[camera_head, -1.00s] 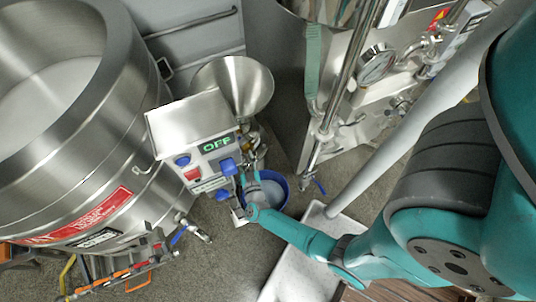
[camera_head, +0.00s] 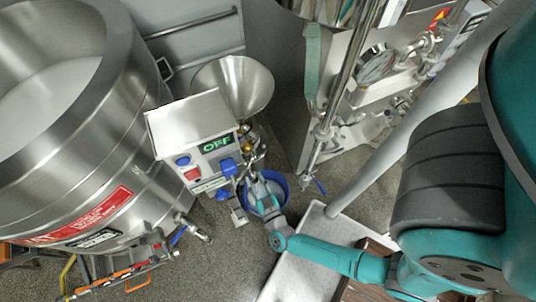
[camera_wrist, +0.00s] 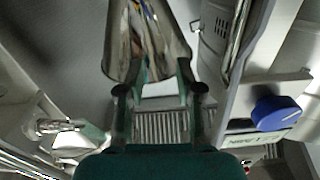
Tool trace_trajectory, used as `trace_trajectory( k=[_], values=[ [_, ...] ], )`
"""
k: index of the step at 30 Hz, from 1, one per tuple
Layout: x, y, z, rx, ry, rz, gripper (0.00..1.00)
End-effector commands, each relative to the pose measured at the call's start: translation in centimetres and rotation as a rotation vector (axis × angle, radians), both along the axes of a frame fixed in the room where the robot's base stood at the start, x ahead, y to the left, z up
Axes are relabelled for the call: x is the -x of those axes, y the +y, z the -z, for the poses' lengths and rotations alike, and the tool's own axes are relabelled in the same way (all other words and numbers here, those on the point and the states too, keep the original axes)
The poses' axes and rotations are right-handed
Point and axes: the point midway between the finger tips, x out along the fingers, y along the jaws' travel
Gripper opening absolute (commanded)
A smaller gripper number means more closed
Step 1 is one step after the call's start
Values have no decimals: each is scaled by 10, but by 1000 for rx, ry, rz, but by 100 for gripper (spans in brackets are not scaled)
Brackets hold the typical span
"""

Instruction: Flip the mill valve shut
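The mill is a steel control box (camera_head: 190,122) with a green OFF display, a red button and blue knobs, beside a steel hopper (camera_head: 232,85). Small metal fittings (camera_head: 250,155) sit below the hopper; I cannot make out which part is the valve handle. My gripper (camera_head: 254,182) is just below these fittings, over the blue bucket (camera_head: 285,186). In the wrist view the fingers of my gripper (camera_wrist: 158,72) stand apart with nothing visible held. The hopper (camera_wrist: 165,40) shows beyond them, and a blue knob (camera_wrist: 276,112) is at right.
A large steel vessel (camera_head: 95,150) fills the left, with a blue-handled outlet (camera_head: 182,233) low on it. A pale platform (camera_head: 310,255) lies under my arm. Grey floor is open at the lower middle.

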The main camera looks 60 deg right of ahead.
Motion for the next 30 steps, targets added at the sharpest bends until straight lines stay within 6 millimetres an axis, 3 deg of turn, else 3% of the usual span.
trace_trajectory(
  k=[19,30],
  values=[
    [67,39,-73,-24,2,-252,35],
    [84,51,-95,-29,16,-317,35]
  ],
)
